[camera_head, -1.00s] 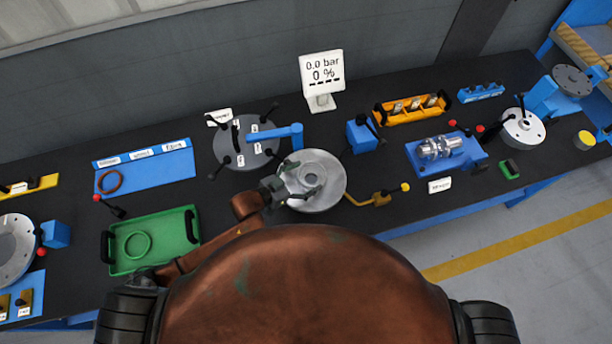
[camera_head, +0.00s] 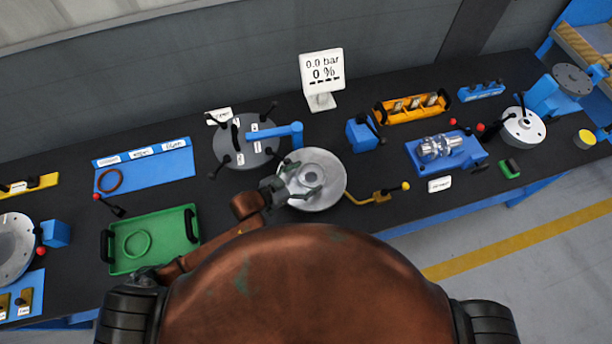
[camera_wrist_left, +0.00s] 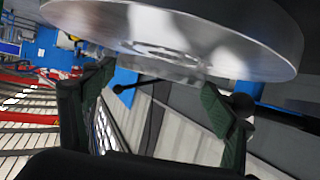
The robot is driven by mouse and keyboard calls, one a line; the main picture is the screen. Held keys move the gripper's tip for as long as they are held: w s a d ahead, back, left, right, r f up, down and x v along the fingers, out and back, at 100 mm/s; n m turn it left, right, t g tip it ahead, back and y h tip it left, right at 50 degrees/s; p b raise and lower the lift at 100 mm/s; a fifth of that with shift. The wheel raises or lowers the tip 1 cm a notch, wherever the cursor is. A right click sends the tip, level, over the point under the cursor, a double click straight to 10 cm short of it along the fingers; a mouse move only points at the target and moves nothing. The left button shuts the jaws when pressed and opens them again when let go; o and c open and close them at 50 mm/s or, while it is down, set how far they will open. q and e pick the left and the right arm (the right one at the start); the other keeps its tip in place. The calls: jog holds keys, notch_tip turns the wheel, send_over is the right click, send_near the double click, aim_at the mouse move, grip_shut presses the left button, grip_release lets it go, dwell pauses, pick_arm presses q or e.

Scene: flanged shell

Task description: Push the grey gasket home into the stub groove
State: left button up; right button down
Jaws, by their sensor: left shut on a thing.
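The stub (camera_head: 332,194) is a round, shiny silver flange in the middle of the bench. My left gripper (camera_head: 310,183) reaches over it from the left, with its dark green fingers low at the flange's centre. A pale grey ring with a dark hole shows between the fingers; I take it for the grey gasket (camera_head: 309,170). The fingers are closed on it from both sides. In the left wrist view, the fingertips (camera_wrist_left: 165,85) stand apart beside a pale piece against the big silver disc (camera_wrist_left: 230,40). The groove is hidden, and I cannot tell how deep the ring sits. My right gripper is out of view.
A grey disc with black handles and a blue arm (camera_head: 274,132) stands close behind the stub. A yellow-knobbed lever (camera_head: 378,198) is at its right. A green tray (camera_head: 180,234) holds a green ring; a blue board (camera_head: 165,172) holds a brown ring. The display (camera_head: 322,73) reads 0.0 bar, 0 %.

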pick_arm(q)
jog(key=shift+f+b, duration=0.45)
jog(key=shift+f, duration=0.5)
jog(key=o, duration=1.6)
jog(key=shift+c, duration=0.2)
jog(key=shift+a, duration=0.1)
jog(key=v, duration=1.2)
jog(key=shift+w, duration=0.1)
